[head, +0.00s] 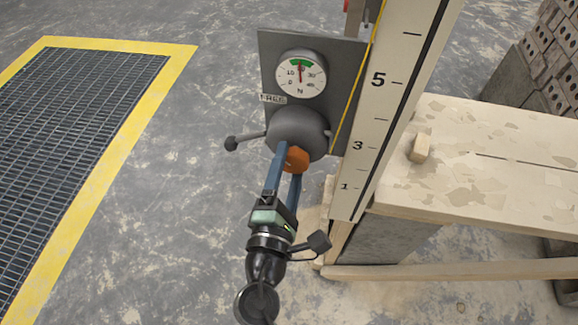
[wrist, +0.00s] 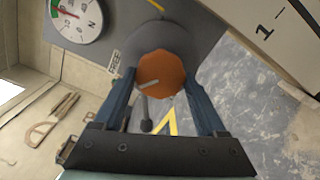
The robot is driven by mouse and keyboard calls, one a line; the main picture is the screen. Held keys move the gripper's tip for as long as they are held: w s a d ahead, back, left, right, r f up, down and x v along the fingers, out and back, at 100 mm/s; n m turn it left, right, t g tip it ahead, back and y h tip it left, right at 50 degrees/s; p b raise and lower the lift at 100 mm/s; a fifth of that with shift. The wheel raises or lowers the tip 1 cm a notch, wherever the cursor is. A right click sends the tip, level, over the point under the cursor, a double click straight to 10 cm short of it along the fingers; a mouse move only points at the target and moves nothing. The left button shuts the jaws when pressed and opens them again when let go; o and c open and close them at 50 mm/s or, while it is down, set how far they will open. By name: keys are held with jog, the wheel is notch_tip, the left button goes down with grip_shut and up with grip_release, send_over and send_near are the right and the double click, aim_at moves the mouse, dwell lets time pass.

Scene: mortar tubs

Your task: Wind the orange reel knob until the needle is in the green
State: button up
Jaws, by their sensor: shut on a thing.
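The orange reel knob (head: 297,159) sits on the front of a grey round reel housing (head: 292,130) on a grey panel (head: 345,75). My gripper (head: 287,160) has its two blue fingers shut on the knob, one on each side. In the wrist view the knob (wrist: 162,72) fills the space between the fingertips. The round dial (head: 301,75) is above the housing. Its red needle points nearly straight up, within the green band (head: 301,63) at the top. The dial (wrist: 78,18) also shows in part in the wrist view.
A lever with a dark ball (head: 231,143) sticks out left of the housing, near a "FREE" label (head: 273,99). A yellow line (head: 357,78) runs beside a tall numbered scale board (head: 390,100). A plank bench (head: 480,165) with a small block (head: 421,147) stands right.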

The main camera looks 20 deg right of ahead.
jog(key=shift+f, duration=0.1)
jog(key=o, duration=1.3)
jog(key=v, duration=1.3)
jog(key=shift+a+b, duration=0.1)
jog(key=shift+b, duration=0.25)
